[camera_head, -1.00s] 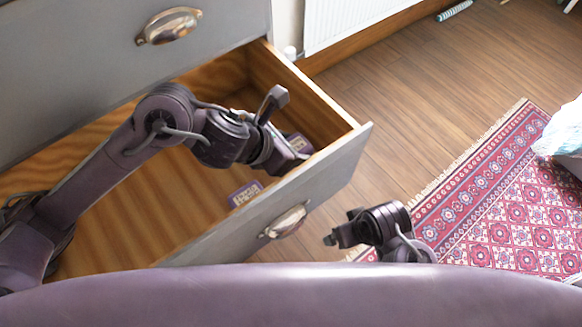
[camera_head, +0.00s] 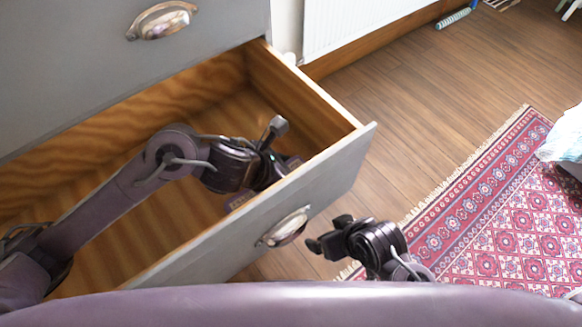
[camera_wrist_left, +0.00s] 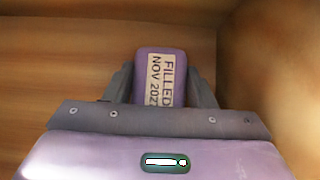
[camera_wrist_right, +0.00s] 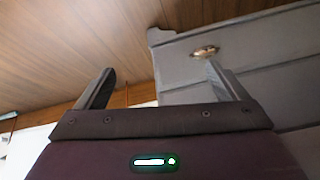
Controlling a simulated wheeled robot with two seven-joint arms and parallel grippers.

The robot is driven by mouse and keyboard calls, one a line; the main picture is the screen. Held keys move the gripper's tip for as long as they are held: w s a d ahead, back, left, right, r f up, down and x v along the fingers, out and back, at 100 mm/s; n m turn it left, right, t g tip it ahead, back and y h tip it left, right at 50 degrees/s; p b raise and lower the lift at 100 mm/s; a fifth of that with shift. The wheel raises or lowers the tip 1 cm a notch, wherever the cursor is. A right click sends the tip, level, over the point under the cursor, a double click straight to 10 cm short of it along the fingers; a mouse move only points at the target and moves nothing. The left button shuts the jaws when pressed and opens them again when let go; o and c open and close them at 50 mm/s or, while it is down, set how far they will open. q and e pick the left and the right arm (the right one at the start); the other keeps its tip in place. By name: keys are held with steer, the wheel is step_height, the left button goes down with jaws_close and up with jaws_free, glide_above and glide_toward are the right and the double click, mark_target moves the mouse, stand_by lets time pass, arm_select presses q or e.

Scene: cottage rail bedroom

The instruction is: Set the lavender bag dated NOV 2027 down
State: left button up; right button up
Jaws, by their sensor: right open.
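The lavender bag dated NOV 2027 (camera_wrist_left: 160,75) shows in the left wrist view, with a pale label reading FILLED NOV 2027. My left gripper (camera_head: 284,150) is down inside the open drawer near its right front corner. Its two fingers lie against the bag's sides. In the head view the bag (camera_head: 293,162) is mostly hidden behind the gripper; whether it touches the drawer floor I cannot tell. My right gripper (camera_head: 327,232) is open and empty, outside the drawer front. Its spread fingers also show in the right wrist view (camera_wrist_right: 160,85).
A second purple bag (camera_head: 241,197) lies in the drawer near the front panel, partly covered by that panel's edge. The drawer front (camera_head: 335,180) with its metal handle (camera_head: 285,228) stands between my grippers. A patterned rug (camera_head: 480,220) lies at right.

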arm_select(q)
steer(key=o, duration=0.5)
steer(key=shift+c, duration=0.2)
steer(key=shift+r, duration=0.2)
steer(key=shift+s+a+r+p, duration=0.1)
steer(key=shift+a+r+p, duration=0.1)
steer(key=shift+r+p, duration=0.15)
steer(key=shift+p+v, duration=1.5)
steer(key=shift+v, duration=4.1)
arm_select(e)
steer(key=shift+s+d+r+m+g+h, duration=0.15)
steer(key=shift+s+d+g+h, duration=0.15)
steer(key=shift+d, duration=0.4)
steer(key=shift+s+d+r+m+g+h, duration=0.15)
steer(key=shift+s+d+g+h, duration=0.25)
steer(key=shift+d, duration=0.35)
steer(key=shift+s+d+r+m+g+h, duration=0.1)
steer(key=shift+s+d+r+g, duration=0.1)
steer(key=shift+d+g, duration=0.35)
arm_select(q)
steer(key=shift+s+a+f, duration=0.1)
steer(key=shift+f, duration=0.05)
arm_select(e)
steer(key=shift+d, duration=0.1)
